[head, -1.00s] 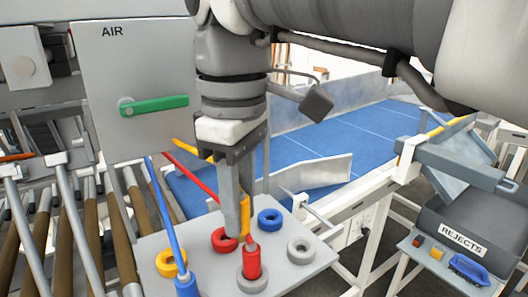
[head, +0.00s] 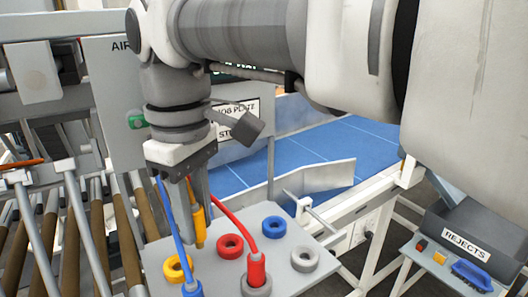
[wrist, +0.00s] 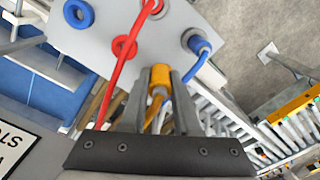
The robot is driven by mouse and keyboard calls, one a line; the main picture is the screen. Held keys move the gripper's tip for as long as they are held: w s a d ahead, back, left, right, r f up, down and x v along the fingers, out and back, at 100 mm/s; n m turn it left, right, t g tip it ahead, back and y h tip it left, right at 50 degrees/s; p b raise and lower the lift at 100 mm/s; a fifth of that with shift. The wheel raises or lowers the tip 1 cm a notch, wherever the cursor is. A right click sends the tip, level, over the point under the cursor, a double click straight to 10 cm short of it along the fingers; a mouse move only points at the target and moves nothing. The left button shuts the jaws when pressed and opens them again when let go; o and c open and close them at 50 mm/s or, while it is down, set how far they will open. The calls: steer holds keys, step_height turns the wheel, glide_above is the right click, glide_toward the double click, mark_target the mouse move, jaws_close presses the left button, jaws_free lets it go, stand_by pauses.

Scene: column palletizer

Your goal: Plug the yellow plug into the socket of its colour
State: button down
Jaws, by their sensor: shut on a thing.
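My gripper (head: 197,232) is shut on the yellow plug (head: 199,215), held roughly upright with its cable rising behind. The plug also shows between the fingers in the wrist view (wrist: 158,92). The plug's lower end appears just above the grey socket panel (head: 215,280), near its back left edge. The yellow socket ring (head: 178,269) is on the panel's left, below and slightly left of the plug in the head view. It does not show in the wrist view. I cannot tell the exact gap between plug and panel.
A red ring (head: 230,246) and a blue ring (head: 274,227) are empty. A red plug (head: 257,272) stands in a grey ring, and another grey ring (head: 304,258) is empty. A blue plug (head: 193,289) stands at the front left. Red and blue cables rise nearby.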

steer(key=a, duration=0.1)
steer(key=a+p, duration=0.1)
steer(key=a, duration=0.2)
steer(key=shift+w+a+f, duration=0.2)
steer(key=shift+w+f, duration=0.2)
steer(key=shift+f, duration=0.1)
steer(key=shift+f, duration=0.35)
steer(key=shift+f+b, duration=1.45)
steer(key=shift+f, duration=0.95)
stand_by(2.6)
steer(key=c, duration=0.6)
jaws_free()
steer(key=shift+o, duration=0.2)
